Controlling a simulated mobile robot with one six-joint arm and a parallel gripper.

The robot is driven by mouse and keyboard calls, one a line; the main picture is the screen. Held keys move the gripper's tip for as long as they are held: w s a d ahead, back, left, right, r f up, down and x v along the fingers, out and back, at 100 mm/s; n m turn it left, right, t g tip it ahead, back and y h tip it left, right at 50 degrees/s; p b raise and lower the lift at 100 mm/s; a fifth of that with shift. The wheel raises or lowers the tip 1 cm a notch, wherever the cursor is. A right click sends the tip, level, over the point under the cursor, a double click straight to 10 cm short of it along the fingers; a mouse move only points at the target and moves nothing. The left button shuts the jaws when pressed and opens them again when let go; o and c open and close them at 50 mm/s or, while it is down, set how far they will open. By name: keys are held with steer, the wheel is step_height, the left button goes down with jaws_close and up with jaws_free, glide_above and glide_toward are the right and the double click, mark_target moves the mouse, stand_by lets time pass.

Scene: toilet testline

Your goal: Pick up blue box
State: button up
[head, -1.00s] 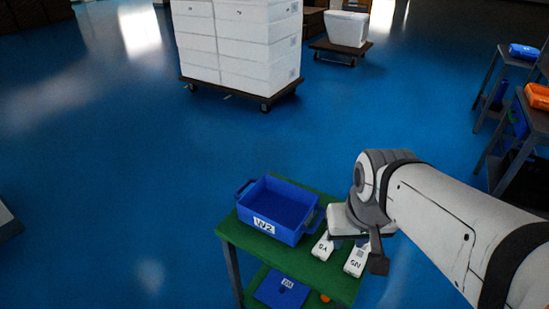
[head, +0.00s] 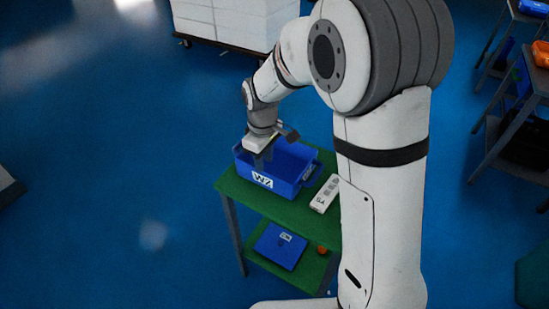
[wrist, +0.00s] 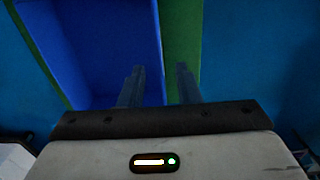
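The blue box (head: 302,182), an open bin with a white label on its front and a handle at its right end, sits on the green top of a small table (head: 232,184). My gripper (head: 262,166) points down at the box's left part. In the wrist view the gripper (wrist: 160,72) is open, its two fingers apart. The box (wrist: 100,35) lies under the left finger and the green tabletop (wrist: 182,35) under the right, with the box's edge between them. I cannot tell whether the fingers touch the wall.
A white labelled item (head: 326,193) lies right of the box. A flat blue item (head: 280,247) and an orange object (head: 321,249) are on the lower shelf. White crates (head: 225,20) stand behind on a dolly, and grey racks (head: 520,110) at right.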

mark_target(264, 185)
steer(key=shift+w+a+f, duration=0.15)
steer(key=shift+a+f, duration=0.05)
steer(key=shift+f, duration=0.3)
step_height(264, 185, down, 7)
steer(key=shift+w+f+p, duration=0.15)
steer(key=shift+p, duration=0.2)
jaws_close()
